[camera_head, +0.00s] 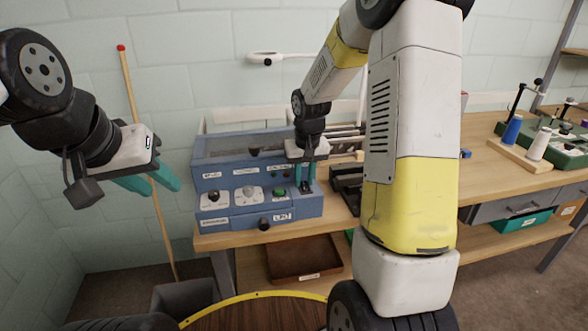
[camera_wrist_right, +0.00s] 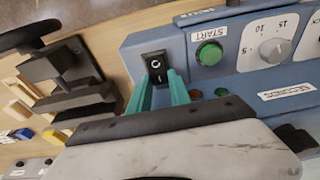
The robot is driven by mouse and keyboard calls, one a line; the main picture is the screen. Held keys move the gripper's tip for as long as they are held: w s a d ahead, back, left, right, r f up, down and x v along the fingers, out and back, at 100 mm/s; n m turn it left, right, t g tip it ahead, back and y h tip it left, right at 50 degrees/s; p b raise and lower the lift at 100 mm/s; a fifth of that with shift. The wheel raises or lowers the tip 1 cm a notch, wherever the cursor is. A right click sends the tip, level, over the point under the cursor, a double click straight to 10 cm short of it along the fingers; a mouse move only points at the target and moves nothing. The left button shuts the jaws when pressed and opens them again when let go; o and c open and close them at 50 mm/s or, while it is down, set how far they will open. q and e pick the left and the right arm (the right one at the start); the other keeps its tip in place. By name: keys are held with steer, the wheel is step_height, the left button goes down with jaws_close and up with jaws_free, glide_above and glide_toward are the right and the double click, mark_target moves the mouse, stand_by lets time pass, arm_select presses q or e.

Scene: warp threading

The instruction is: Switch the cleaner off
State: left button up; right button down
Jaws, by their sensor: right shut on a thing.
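The cleaner (camera_head: 262,208) is a blue box on the left end of the bench, with two dials and a green START button (camera_head: 279,192); the button also shows in the right wrist view (camera_wrist_right: 209,53). A black rocker switch (camera_wrist_right: 155,66) marked with a circle and a line sits at the corner of its panel. My right gripper (camera_head: 306,187) is down at the switch; in the right wrist view its teal fingers (camera_wrist_right: 160,88) are closed about the switch's lower part, which they partly hide. My left gripper (camera_head: 150,181) hangs left of the cleaner, empty, its fingers apart.
A dark fixture (camera_head: 347,185) stands right of the cleaner; it also shows in the right wrist view (camera_wrist_right: 72,82). A wooden pole (camera_head: 146,135) leans on the wall near my left gripper. A brown tray (camera_head: 303,260) sits below the bench. Thread spools (camera_head: 512,130) stand far right.

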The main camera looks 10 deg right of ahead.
mark_target(306, 189)
steer(key=shift+s+t, duration=0.2)
steer(key=shift+t, duration=0.4)
steer(key=c, duration=1.2)
jaws_free()
steer(key=shift+v, duration=3.9)
